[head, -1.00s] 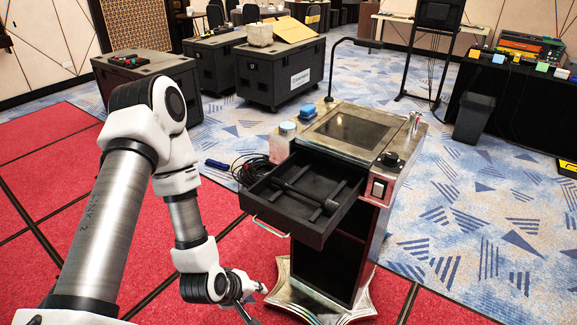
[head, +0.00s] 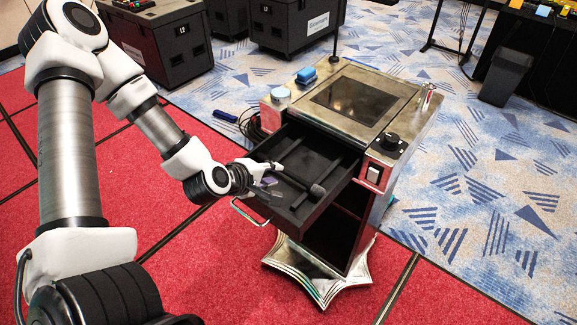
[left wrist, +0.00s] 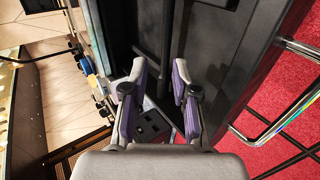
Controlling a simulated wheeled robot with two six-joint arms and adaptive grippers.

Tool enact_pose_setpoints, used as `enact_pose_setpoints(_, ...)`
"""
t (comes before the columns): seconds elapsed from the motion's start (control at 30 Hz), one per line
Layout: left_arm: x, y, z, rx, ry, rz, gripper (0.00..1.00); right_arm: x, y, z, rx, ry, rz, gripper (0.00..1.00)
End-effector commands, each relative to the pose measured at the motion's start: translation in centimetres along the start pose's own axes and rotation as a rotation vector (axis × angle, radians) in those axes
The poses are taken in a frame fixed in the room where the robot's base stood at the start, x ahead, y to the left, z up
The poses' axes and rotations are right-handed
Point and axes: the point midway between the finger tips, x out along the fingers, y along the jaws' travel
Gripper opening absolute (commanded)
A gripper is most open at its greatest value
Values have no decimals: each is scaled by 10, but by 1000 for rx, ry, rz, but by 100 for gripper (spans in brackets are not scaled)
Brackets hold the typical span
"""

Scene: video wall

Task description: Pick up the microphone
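The black microphone (head: 317,190) lies in the open drawer (head: 331,205) of the metal lectern. Its round head points toward the drawer's front right corner in the head view, and its handle runs back toward the left. My left gripper (head: 268,174) is over the drawer's left side, close to the handle end. In the left wrist view the gripper (left wrist: 160,72) is open, with nothing between its fingers. A dark rod, perhaps the handle, shows beyond the fingertips there. Whether the fingers touch the microphone I cannot tell. My right gripper is not in view.
The drawer's metal handle (head: 249,213) sticks out below my left gripper. Black cases (head: 164,45) stand behind. Red carpet around the lectern's front is clear.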

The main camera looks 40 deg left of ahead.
Motion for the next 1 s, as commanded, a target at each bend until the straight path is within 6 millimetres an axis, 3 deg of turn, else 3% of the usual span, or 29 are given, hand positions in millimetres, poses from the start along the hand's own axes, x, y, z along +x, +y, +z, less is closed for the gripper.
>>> enact_pose_setpoints(0.03,6,-9,0,0,0,0,28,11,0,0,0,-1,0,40)
enact_pose_setpoints(0.2,20,-12,-1,7,2,-1,28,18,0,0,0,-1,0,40)
enact_pose_setpoints(0.43,44,-11,0,7,1,-3,28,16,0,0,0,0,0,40)
enact_pose_setpoints(0.67,82,-12,1,6,0,-3,28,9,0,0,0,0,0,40)
enact_pose_setpoints(0.9,86,-12,0,1,0,-1,28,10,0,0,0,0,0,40)
enact_pose_setpoints(1.0,86,-12,0,1,0,-1,0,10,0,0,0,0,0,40)
